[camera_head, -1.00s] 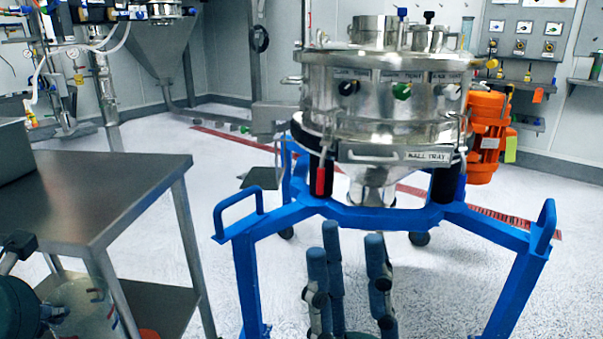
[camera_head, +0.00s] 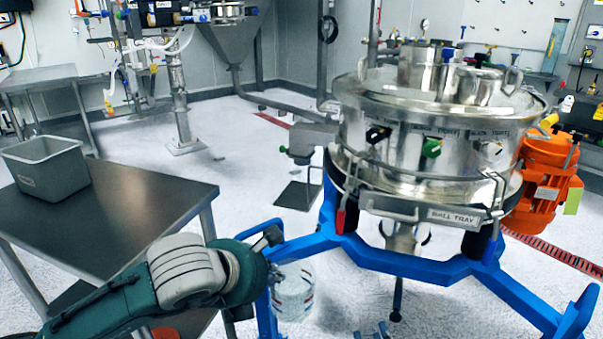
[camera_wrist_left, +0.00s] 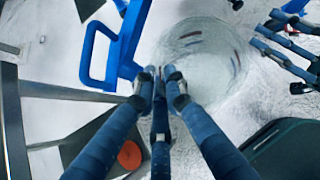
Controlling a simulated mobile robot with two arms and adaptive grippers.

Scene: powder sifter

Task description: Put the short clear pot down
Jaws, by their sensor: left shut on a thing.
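The short clear pot (camera_head: 293,292) is see-through with red and dark marks on its wall. In the head view it hangs beside the blue frame, right of the steel table. In the left wrist view the pot (camera_wrist_left: 208,62) is held at its near edge. My left gripper (camera_wrist_left: 160,78) is shut on that edge; in the head view my wrist hides most of it. My right gripper (camera_wrist_left: 268,28) shows in the left wrist view with its fingers apart and nothing between them. Only its fingertips show at the bottom of the head view (camera_head: 372,331).
The steel table (camera_head: 150,205) at left holds a grey bin (camera_head: 48,168), with clear top beside it. The steel sifter (camera_head: 430,130) stands on a blue frame (camera_head: 400,262), close to the pot. An orange motor (camera_head: 545,180) is on its right. Open white floor lies behind.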

